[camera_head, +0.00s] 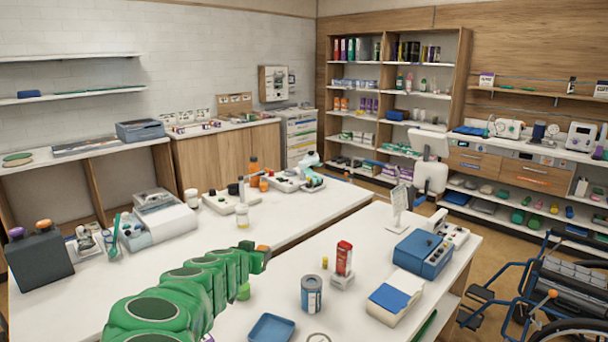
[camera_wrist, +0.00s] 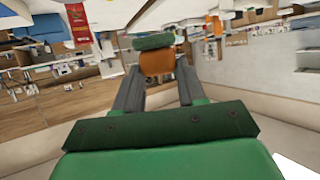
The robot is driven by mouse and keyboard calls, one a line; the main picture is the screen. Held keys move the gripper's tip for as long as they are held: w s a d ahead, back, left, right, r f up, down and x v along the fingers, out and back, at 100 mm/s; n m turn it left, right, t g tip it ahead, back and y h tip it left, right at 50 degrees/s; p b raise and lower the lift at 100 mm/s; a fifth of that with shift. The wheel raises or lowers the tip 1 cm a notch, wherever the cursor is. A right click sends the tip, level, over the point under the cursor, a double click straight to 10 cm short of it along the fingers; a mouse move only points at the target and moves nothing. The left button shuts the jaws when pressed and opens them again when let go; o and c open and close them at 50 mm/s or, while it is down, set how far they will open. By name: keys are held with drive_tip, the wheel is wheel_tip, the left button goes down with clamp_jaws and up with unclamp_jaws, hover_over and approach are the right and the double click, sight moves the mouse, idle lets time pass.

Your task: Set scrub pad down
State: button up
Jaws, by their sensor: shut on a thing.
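The scrub pad (camera_wrist: 157,62) is an orange block with a green layer along its far side. In the wrist view it sits between the tips of my two dark fingers, and my gripper (camera_wrist: 158,70) is shut on it. In the head view my green arm reaches in from the lower left. My gripper (camera_head: 257,260) is at its end, and a small orange part of the scrub pad (camera_head: 263,249) shows there, over the white counters. The fingers are mostly hidden in the head view. I cannot tell the pad's exact height above the surface.
The near counter holds a blue tray (camera_head: 270,329), a grey can (camera_head: 311,294), a red box (camera_head: 344,257), a blue-topped pack (camera_head: 395,297) and a blue device (camera_head: 423,253). The far counter has a clear stretch (camera_head: 290,221). A wheelchair (camera_head: 545,290) stands at the right.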

drive_tip(key=w+d+r, duration=0.2)
drive_tip(key=d, duration=1.2)
drive_tip(key=w+d+r, duration=0.1)
drive_tip(key=d+r, duration=0.2)
drive_tip(key=d, duration=1.1)
drive_tip(key=a+f+m+g+h, duration=0.25)
drive_tip(key=a+f, duration=0.35)
drive_tip(key=a, duration=0.6)
drive_tip(key=a+f+m+g+h, duration=0.1)
drive_tip(key=a+f+m+h, duration=0.35)
drive_tip(key=a, duration=0.85)
drive_tip(key=shift+n+y, duration=0.4)
drive_tip(key=shift+w+a+f, duration=0.75)
drive_tip(key=shift+w+f, duration=1)
drive_tip(key=shift+w, duration=0.25)
drive_tip(key=shift+w+a+f, duration=0.7)
drive_tip(key=shift+w+f, duration=1)
drive_tip(key=shift+w, duration=0.35)
drive_tip(key=shift+w+a+f, duration=0.75)
drive_tip(key=shift+w+f, duration=1)
drive_tip(key=shift+w, duration=0.25)
drive_tip(key=shift+f, duration=1.5)
drive_tip(key=shift+f, duration=0.45)
